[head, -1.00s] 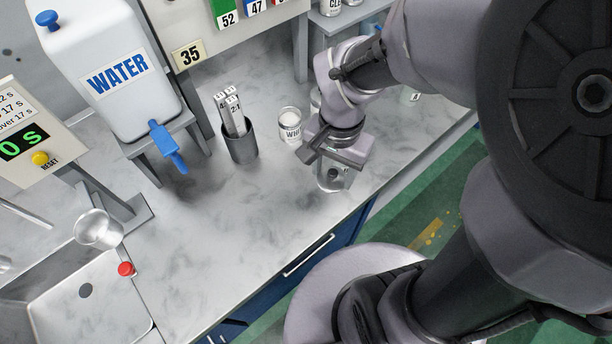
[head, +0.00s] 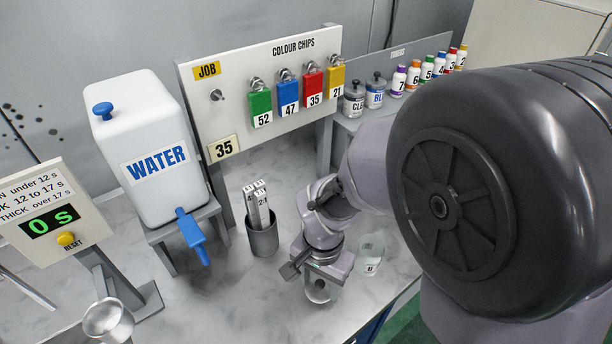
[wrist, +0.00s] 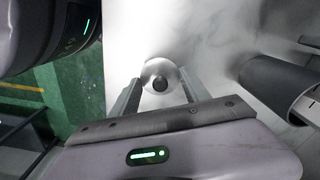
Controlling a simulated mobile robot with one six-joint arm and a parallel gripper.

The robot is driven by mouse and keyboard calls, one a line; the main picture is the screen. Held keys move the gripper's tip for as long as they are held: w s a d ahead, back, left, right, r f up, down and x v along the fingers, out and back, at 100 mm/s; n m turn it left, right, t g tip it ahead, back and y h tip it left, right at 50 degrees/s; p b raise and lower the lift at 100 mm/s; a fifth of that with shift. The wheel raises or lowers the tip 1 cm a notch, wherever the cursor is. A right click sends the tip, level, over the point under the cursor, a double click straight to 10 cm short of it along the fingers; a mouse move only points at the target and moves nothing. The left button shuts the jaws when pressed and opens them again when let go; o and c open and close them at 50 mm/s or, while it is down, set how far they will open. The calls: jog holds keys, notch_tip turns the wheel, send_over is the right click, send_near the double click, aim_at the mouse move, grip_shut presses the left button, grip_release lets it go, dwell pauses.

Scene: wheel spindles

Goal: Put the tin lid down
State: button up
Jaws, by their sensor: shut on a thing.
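The tin lid (wrist: 160,68) is a round grey metal disc with a dark knob in the wrist view. It sits between the two fingertips of my gripper (wrist: 159,88), which is shut on it. In the head view my gripper (head: 318,276) points down over the grey marbled counter, with the lid (head: 318,293) beneath it, partly covered by the fingers. I cannot tell whether the lid touches the counter. The open white-paint tin is hidden behind my arm in the head view now.
A dark pot of marked sticks (head: 262,238) stands left of my gripper, and it also shows in the wrist view (wrist: 275,82). A clear cup (head: 370,250) stands close on the right. The water tank (head: 150,140) is farther left. Counter in front of the pot is bare.

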aim_at(312, 279)
jog(key=shift+w+a+f, duration=0.1)
jog(key=shift+w+a, duration=0.2)
jog(key=shift+w, duration=0.3)
jog(key=shift+w+a+f, duration=0.1)
jog(key=shift+w+a, duration=0.15)
jog(key=shift+w, duration=0.3)
jog(key=shift+w+a+f+b, duration=0.15)
jog(key=shift+f+b, duration=0.5)
jog(key=shift+f, duration=0.35)
jog(key=shift+w+f+b, duration=0.15)
jog(key=shift+f+b, duration=0.5)
jog(key=shift+f, duration=0.3)
jog(key=o, duration=1.3)
jog(key=shift+r, duration=0.1)
jog(key=shift+r, duration=0.1)
notch_tip(312, 279, up, 14)
jog(key=p, duration=0.6)
jog(key=s+d+r+t, duration=0.2)
jog(key=s+r, duration=0.1)
jog(key=r, duration=0.1)
jog(key=s+d+r+n+t+y, duration=0.1)
jog(key=s+d+r+t, duration=0.1)
jog(key=s+r, duration=0.2)
jog(key=s+d+r+n+t+y, duration=0.1)
jog(key=s+d+r, duration=0.1)
jog(key=s+r, duration=0.1)
jog(key=shift+s+d+r+t+b, duration=0.3)
jog(key=shift+s+d+r+t, duration=0.1)
jog(key=shift+s, duration=0.3)
